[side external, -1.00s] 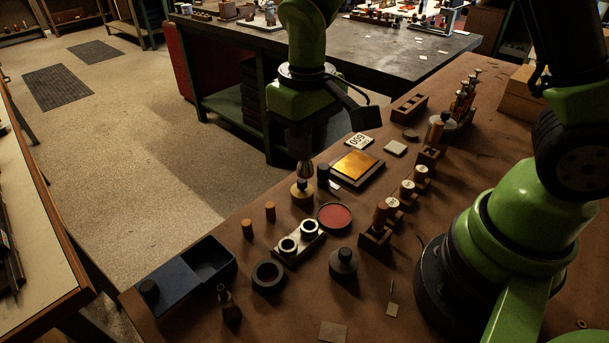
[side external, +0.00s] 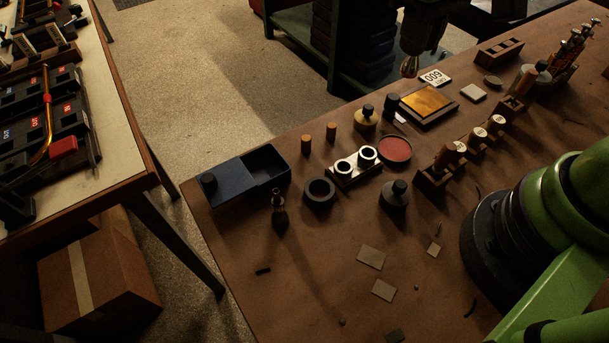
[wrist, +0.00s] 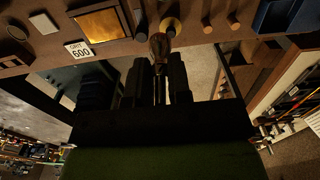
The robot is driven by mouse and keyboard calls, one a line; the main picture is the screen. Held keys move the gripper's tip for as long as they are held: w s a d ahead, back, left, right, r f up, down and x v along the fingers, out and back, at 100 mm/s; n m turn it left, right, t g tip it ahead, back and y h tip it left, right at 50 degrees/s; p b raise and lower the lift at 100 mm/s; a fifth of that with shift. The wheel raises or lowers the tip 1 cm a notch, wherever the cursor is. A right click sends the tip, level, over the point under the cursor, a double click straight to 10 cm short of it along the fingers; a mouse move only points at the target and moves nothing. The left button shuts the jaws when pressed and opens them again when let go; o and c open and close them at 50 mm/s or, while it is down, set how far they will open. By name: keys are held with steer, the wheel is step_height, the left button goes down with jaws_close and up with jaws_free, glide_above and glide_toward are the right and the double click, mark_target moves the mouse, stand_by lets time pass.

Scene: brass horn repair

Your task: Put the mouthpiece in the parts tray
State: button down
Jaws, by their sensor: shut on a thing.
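The mouthpiece (side external: 410,67) is a small, shiny brass-coloured cup shape. My gripper (side external: 414,52) is shut on it and holds it up near the far edge of the bench, left of the 600 card. In the wrist view the mouthpiece (wrist: 159,48) stands out between the two dark fingers of my gripper (wrist: 160,66). The parts tray looks to be the dark blue tray (side external: 232,193) at the bench's left corner, with an open, empty-looking compartment on its right. A corner of the tray (wrist: 272,17) shows at top right in the wrist view. My gripper is well apart from it.
Between gripper and tray stand a brass-coloured jar with a dark knob (side external: 364,121), two wooden pegs (side external: 331,132), a two-ring block (side external: 352,174) and a red round pad (side external: 395,150).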

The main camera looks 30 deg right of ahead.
steer(key=w+a+f+n, duration=0.1)
steer(key=w+a+f, duration=0.1)
steer(key=a, duration=0.8)
steer(key=w+a+f+n, duration=0.2)
steer(key=a, duration=0.9)
steer(key=shift+a+f, duration=0.15)
steer(key=shift+f, duration=2.25)
steer(key=shift+a+f, duration=0.1)
steer(key=shift+f, duration=2.3)
steer(key=shift+f, duration=0.1)
steer(key=c, duration=1.1)
jaws_free()
steer(key=shift+o, duration=0.2)
step_height(320, 180, up, 12)
